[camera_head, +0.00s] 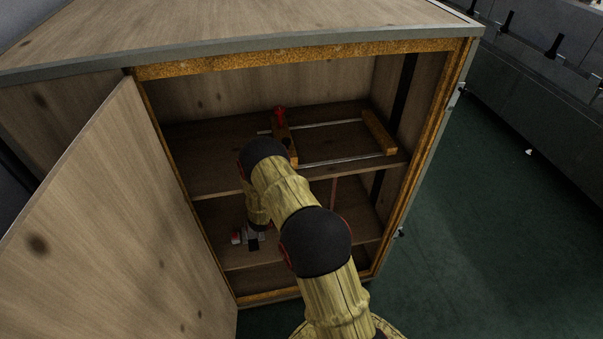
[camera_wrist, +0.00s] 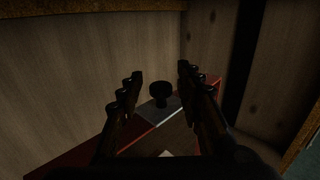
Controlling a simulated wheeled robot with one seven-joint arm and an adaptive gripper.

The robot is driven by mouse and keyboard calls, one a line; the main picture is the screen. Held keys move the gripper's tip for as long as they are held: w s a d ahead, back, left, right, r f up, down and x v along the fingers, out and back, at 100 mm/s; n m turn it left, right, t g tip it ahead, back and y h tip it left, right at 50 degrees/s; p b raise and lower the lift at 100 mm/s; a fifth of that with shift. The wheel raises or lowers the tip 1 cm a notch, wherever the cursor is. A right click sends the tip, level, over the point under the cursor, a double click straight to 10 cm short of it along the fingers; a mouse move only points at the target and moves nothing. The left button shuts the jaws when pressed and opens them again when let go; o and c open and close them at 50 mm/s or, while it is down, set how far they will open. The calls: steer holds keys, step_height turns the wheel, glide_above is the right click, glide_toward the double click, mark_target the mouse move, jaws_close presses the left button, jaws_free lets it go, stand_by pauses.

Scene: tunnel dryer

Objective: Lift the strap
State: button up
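My gripper (camera_head: 252,240) reaches into the lower compartment of the wooden cabinet, largely hidden by my own arm in the head view. In the wrist view my gripper (camera_wrist: 160,74) is open, its two dark fingers apart with nothing between the tips. Beyond and between the fingers a dark round knob (camera_wrist: 159,91) stands on a grey flat piece (camera_wrist: 160,112) with a red edge. No strap can be clearly told; I cannot tell whether the grey piece is it. In the head view a small red and white piece (camera_head: 237,237) shows beside my gripper.
The cabinet's door (camera_head: 110,220) stands open on the left. On the upper shelf (camera_head: 205,175) lies a frame of wooden bars (camera_head: 378,132) and metal rods, with a red knob (camera_head: 280,116). Shelf edges and walls surround my arm.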

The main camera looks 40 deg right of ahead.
steer(key=shift+a, duration=0.15)
steer(key=v, duration=1.1)
steer(key=shift+s+a, duration=0.2)
steer(key=shift+a, duration=0.15)
steer(key=shift+f, duration=0.1)
